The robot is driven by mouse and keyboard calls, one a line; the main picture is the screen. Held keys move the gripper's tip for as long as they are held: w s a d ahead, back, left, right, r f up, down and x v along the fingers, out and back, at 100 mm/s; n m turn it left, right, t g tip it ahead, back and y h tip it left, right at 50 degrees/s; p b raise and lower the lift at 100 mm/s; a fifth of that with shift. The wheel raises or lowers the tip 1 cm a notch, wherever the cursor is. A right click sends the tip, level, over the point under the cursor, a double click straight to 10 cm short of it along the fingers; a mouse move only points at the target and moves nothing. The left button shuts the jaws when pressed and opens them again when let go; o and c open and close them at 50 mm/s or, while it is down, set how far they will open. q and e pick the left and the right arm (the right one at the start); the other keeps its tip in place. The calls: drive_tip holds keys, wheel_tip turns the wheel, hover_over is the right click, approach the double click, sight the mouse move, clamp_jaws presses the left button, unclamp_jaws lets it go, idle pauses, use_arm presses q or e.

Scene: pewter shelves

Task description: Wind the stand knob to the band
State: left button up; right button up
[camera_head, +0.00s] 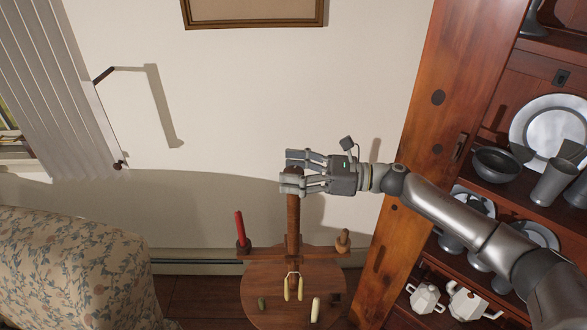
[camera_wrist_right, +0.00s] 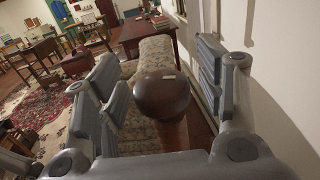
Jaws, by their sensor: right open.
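The wooden stand has an upright post (camera_head: 293,225), a crossbar (camera_head: 270,254) and a round top (camera_head: 262,308). Its dark, rounded knob (camera_wrist_right: 160,100) sits at the post's upper end, with a small pale mark on it in the right wrist view. My right gripper (camera_head: 291,171) reaches in from the right at the knob. Its fingers are open on either side of the knob, with a visible gap in the right wrist view. The fingers partly hide the knob in the head view. I cannot make out a band. My left gripper is not in view.
A red candle (camera_head: 240,228) stands on the crossbar's left end and a wooden piece (camera_head: 343,240) on its right end. Pale candles (camera_head: 316,309) are on or over the round top. A pewter-filled cupboard (camera_head: 440,130) is at right, a floral sofa (camera_head: 70,270) at left.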

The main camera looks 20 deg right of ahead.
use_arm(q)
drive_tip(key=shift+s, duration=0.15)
use_arm(e)
drive_tip(key=shift+c, duration=0.5)
drive_tip(key=c, duration=1)
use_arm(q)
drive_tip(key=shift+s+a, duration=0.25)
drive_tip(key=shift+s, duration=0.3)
use_arm(e)
drive_tip(key=shift+o, duration=0.2)
drive_tip(key=shift+m+t+h, duration=0.3)
drive_tip(key=shift+t, duration=0.1)
